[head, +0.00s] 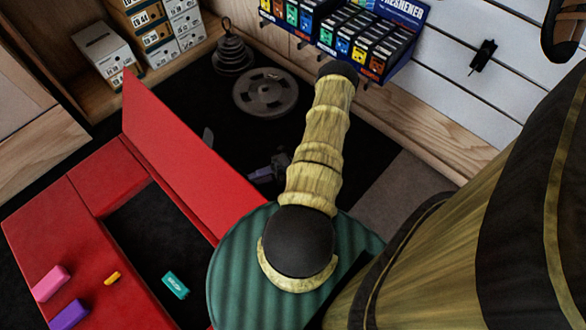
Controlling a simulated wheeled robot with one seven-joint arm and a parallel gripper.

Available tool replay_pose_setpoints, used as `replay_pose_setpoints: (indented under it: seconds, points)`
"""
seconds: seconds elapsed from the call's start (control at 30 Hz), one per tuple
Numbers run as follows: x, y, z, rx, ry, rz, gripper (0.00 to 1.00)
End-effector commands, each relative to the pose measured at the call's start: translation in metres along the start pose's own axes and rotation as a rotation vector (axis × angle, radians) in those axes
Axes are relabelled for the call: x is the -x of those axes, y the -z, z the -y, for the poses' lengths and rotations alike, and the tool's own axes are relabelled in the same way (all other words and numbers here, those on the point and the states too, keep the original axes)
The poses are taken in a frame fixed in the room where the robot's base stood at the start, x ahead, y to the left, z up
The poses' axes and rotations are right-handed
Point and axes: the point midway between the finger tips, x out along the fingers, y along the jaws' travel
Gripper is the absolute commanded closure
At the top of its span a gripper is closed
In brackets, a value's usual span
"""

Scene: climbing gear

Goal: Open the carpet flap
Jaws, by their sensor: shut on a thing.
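The carpet flap (175,140) is a flat red panel at the left middle of the head view. It stands raised at a steep tilt along the far right side of a dark opening (155,245) in the red carpet-covered surface (45,220). The flap's lower right end passes behind a green ribbed round part. My tan, banded arm with dark joints crosses the middle of the view and hides the area to the right of the flap. I cannot make out my gripper or its fingertips, so its contact with the flap does not show.
Pink (51,284), purple (69,314) and yellow (112,278) pieces lie on the red surface. A teal block (176,285) lies in the opening. Weight plates (265,93) and a grey-purple item (268,167) rest beyond. Shelved boxes (105,50) and a display rack (350,35) stand behind.

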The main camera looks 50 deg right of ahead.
Motion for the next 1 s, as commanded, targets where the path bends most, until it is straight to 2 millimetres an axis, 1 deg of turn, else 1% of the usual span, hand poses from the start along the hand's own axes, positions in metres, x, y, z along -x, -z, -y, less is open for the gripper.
replay_pose_setpoints:
  seconds: [0.03, 1.0]
  points:
    - [0.006, -0.001, -0.003, 0.003, -0.005, 0.003, 0.80]
    - [0.058, 0.000, 0.010, 0.000, -0.004, 0.002, 0.80]
